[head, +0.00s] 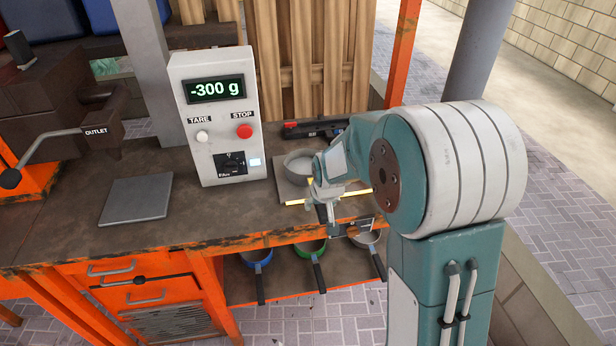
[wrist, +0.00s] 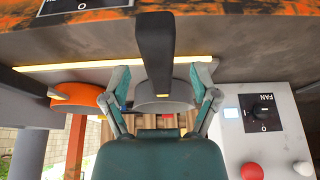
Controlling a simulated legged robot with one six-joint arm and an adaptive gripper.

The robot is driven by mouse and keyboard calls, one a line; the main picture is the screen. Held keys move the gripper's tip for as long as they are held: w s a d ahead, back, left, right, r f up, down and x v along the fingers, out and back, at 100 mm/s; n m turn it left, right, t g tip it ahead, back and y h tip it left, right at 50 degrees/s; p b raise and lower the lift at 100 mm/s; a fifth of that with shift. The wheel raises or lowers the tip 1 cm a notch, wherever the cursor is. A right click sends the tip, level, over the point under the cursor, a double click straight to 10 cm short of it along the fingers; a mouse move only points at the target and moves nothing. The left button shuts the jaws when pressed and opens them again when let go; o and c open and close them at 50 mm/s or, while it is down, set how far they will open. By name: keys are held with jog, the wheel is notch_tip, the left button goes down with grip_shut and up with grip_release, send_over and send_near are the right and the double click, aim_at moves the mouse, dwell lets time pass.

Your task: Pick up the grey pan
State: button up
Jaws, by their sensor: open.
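A grey pan (head: 299,161) sits on the metal plate (head: 288,189) on the workbench. In the wrist view the grey pan (wrist: 172,94) lies between my fingers, with its dark handle (wrist: 155,45) pointing toward the bench's front edge. My gripper (head: 325,190) is at the pan's front right in the head view and covers part of it. In the wrist view my gripper (wrist: 161,88) is open, with one finger on each side of the pan. I cannot tell whether the fingers touch it.
A white control box (head: 218,115) reading -300 g stands left of the pan. An orange pan (wrist: 78,96) is beside my gripper in the wrist view. Blue (head: 257,256), green (head: 310,247) and another grey pan (head: 368,237) are on the lower shelf. A flat grey plate (head: 137,199) lies at left.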

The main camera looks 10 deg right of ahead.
jog(key=shift+x, duration=1.15)
grip_shut()
jog(key=shift+r, duration=0.1)
